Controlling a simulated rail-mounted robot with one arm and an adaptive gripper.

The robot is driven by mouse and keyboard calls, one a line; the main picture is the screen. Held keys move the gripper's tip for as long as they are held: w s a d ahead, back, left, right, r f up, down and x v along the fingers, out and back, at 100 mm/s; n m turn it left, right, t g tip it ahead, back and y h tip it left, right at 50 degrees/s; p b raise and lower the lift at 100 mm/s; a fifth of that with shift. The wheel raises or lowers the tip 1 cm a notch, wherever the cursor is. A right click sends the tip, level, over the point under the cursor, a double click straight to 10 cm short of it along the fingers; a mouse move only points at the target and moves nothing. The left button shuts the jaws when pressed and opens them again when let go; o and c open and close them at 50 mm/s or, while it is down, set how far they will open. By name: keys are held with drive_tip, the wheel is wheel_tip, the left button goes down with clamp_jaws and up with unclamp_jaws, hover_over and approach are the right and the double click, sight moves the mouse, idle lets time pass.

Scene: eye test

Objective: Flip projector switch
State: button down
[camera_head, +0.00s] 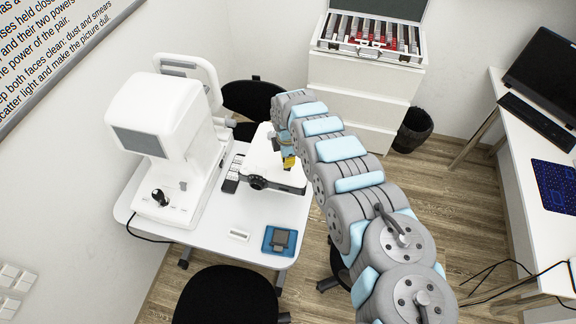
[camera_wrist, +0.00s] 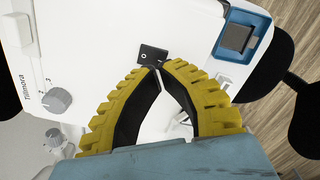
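The projector (camera_head: 290,178) is a white device on the white table, partly hidden behind my arm. In the wrist view its white body (camera_wrist: 90,60) shows the name "Tillmora" and a grey knob (camera_wrist: 56,100). Its black rocker switch (camera_wrist: 151,53) has a white mark at each end. My gripper (camera_wrist: 160,67) has yellow ribbed fingers with dark inner pads. The fingertips meet just below the switch in the picture, with nothing seen held between them. Whether they touch the switch I cannot tell. In the head view the gripper (camera_head: 288,160) shows only as a small yellow part over the projector.
A white eye-test machine (camera_head: 160,120) stands left on the table (camera_head: 205,238). A blue tray (camera_head: 268,247) with a dark grey block lies at the table's front right. Black chairs (camera_head: 228,295) stand around it. A white drawer unit (camera_head: 355,90) with an open lens case is behind.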

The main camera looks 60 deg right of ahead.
drive_tip(key=shift+f+b, duration=1.25)
drive_tip(key=shift+f, duration=0.55)
idle(1.4)
drive_tip(key=shift+r, duration=0.1)
drive_tip(key=shift+r+p, duration=3.1)
drive_tip(key=shift+r, duration=0.4)
drive_tip(key=shift+f, duration=0.1)
